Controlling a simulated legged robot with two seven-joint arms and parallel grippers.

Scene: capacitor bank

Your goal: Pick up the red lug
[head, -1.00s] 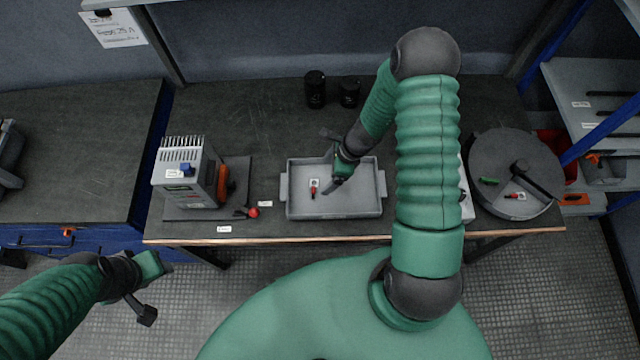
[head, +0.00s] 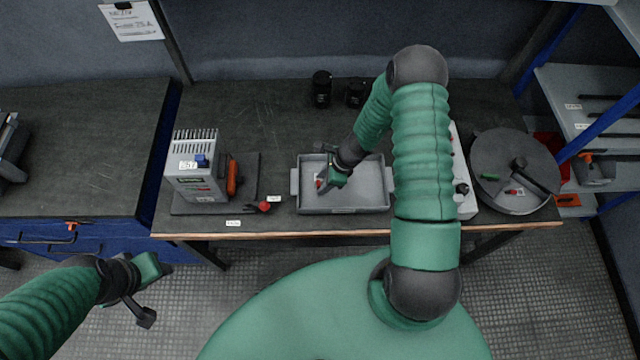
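The red lug (head: 318,184) is in the grey tray (head: 345,210) on the bench, toward the tray's left side. Only a small red part of it shows, as my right gripper (head: 325,184) is over and beside it and hides the rest. The gripper points down into the tray; whether its fingers are apart or touch the lug is too small to tell. My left gripper (head: 150,290) is at the lower left, in front of the bench and away from the tray; its finger opening is unclear.
A grey finned unit (head: 197,170) stands on a dark mat left of the tray, with a red-ended tool (head: 263,207) nearby. Two black cylinders (head: 321,88) stand behind. A round grey stand (head: 490,160) at right holds a hammer, a green item and a small red item.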

